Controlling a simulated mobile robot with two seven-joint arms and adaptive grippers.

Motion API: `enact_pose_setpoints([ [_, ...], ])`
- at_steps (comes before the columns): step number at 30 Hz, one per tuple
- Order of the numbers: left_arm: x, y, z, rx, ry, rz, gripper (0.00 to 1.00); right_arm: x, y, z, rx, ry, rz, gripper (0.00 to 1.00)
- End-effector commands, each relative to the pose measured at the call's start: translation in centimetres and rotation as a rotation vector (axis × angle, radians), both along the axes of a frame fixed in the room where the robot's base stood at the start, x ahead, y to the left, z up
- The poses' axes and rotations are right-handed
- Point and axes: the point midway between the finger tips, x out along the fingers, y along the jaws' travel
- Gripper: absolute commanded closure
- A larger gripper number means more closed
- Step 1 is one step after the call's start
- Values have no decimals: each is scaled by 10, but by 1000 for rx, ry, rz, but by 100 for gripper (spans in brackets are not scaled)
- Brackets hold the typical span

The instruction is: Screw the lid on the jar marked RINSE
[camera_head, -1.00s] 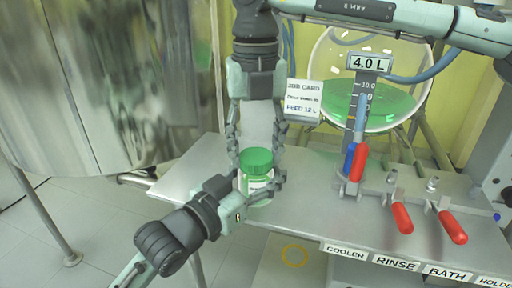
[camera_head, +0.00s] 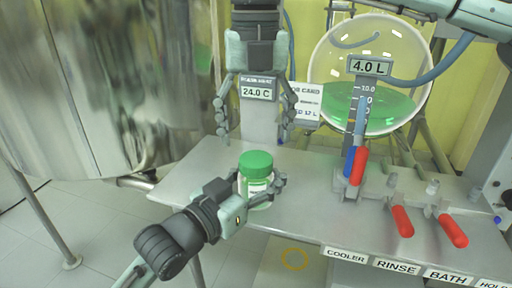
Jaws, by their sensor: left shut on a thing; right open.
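A jar (camera_head: 256,187) with a white label and green contents stands upright on the metal bench. Its green lid (camera_head: 256,160) sits on top of the jar; whether it is screwed tight I cannot tell. The jar's label is too small to read. My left gripper (camera_head: 260,192) is shut around the jar's body from the lower left. My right gripper (camera_head: 254,128) is open and empty, pointing down above and behind the lid, clear of it.
The bench (camera_head: 300,190) carries a red-handled and blue-handled valve (camera_head: 357,165) and two more red handles (camera_head: 402,221) (camera_head: 453,231) at right. Labels COOLER, RINSE (camera_head: 396,264) and BATH line its front edge. A round glass vessel (camera_head: 385,105) holds green liquid behind. A large steel tank (camera_head: 90,90) stands left.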

Motion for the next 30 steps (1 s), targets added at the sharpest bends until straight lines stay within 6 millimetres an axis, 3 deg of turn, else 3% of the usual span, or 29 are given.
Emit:
enact_pose_setpoints([
  [3, 0, 0, 0, 1, 1, 0, 100, 1, 1, 28, 3, -4, -2, 26],
  [9, 0, 0, 0, 1, 1, 0, 100, 0, 1, 61, 1, -1, -1, 26],
  [15, 0, 0, 0, 1, 1, 0, 100, 0, 0, 75, 0, 0, -2, 26],
  [23, 0, 0, 0, 0, 0, 0, 100, 0, 0, 76, 0, 1, -1, 26],
  [24, 0, 0, 0, 1, 1, 0, 53, 0, 0, 76, 0, 0, -1, 26],
  [30, 0, 0, 0, 0, 0, 0, 28, 0, 0, 76, 0, 1, -1, 26],
])
